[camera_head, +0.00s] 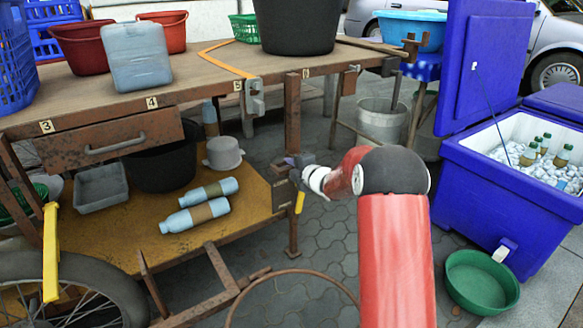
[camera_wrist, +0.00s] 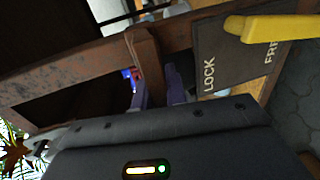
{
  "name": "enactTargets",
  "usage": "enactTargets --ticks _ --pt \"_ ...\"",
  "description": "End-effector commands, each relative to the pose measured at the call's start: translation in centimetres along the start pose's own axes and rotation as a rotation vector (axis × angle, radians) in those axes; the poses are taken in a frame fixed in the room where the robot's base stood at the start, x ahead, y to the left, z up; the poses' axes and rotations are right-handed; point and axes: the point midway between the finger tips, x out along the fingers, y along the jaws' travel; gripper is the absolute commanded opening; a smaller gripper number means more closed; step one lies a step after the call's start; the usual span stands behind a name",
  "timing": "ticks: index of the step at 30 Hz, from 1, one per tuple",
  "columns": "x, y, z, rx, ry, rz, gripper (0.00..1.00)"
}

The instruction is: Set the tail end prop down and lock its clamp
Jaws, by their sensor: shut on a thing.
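The tail end prop (camera_head: 292,130) is an upright rusty leg at the cart's right end. Its flat foot (camera_head: 291,251) is low over the paving; I cannot tell whether it touches. In the wrist view my gripper (camera_wrist: 158,88) is shut on a rusty brown piece of the prop (camera_wrist: 146,50). The clamp's dark plate (camera_wrist: 230,65) reads LOCK and FREE. Its yellow lever (camera_wrist: 275,24) lies beside FREE, away from LOCK, and hangs down in the head view (camera_head: 300,202).
The cart's worktop (camera_head: 205,75) carries tubs and a jerrycan. Its lower shelf (camera_head: 245,205) holds two bottles and pots. A blue cooler (camera_head: 480,190) with ice and a green basin (camera_head: 482,280) stand to the right. A rusty hoop (camera_head: 290,271) is below my arm.

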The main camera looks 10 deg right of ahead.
Motion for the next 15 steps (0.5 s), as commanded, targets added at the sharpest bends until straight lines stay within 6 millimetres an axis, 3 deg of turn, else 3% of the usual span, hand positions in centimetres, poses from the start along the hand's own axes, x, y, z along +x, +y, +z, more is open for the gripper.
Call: enactTargets --ticks 5,6,10,15 --pt "-0.02 -0.15 0.06 0.001 -0.002 -0.006 0.00" --pt "-0.02 -0.16 0.06 0.001 -0.002 -0.006 0.16" --pt "-0.02 -0.14 0.05 0.001 -0.002 -0.005 0.33" --pt "-0.02 -0.09 0.03 0.000 -0.001 -0.004 0.35"
